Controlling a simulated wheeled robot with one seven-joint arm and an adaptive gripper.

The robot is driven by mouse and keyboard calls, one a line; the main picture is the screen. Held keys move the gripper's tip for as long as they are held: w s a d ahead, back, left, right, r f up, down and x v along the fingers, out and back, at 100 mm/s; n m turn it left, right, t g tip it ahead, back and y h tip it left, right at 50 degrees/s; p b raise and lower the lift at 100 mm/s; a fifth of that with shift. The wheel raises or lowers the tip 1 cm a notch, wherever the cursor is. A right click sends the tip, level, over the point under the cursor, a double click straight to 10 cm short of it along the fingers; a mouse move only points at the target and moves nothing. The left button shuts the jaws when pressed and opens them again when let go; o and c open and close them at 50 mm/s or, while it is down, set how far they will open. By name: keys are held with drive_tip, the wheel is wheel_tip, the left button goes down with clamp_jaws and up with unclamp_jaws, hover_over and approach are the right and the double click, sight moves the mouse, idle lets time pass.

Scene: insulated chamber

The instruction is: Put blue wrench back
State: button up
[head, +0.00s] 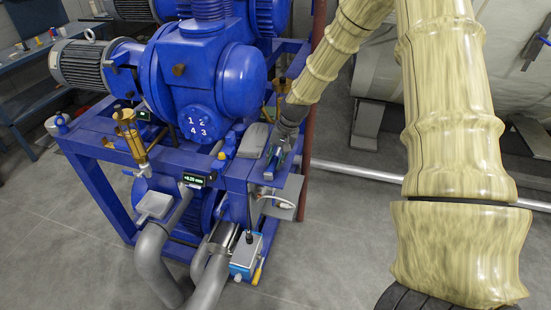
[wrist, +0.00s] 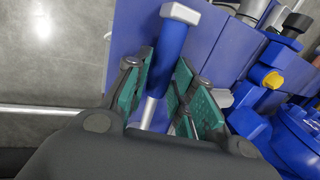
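The blue wrench (wrist: 171,50) shows in the wrist view as a blue handle with a silver end at the top and a silver shaft running down toward my palm. In the head view my gripper (head: 277,157) is at the right front corner of the blue pump frame (head: 236,173). The wrench is too small there to make out clearly. Whether it touches the frame's flat blue face is not clear.
The blue pump (head: 205,75) stands behind and left of my gripper. A small display (head: 195,179), a grey box (head: 253,140) and a blue-and-white box (head: 245,257) are close by. A dark red post (head: 309,130) stands just right.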

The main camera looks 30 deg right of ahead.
drive_tip(key=o, duration=0.3)
drive_tip(key=shift+v, duration=5.95)
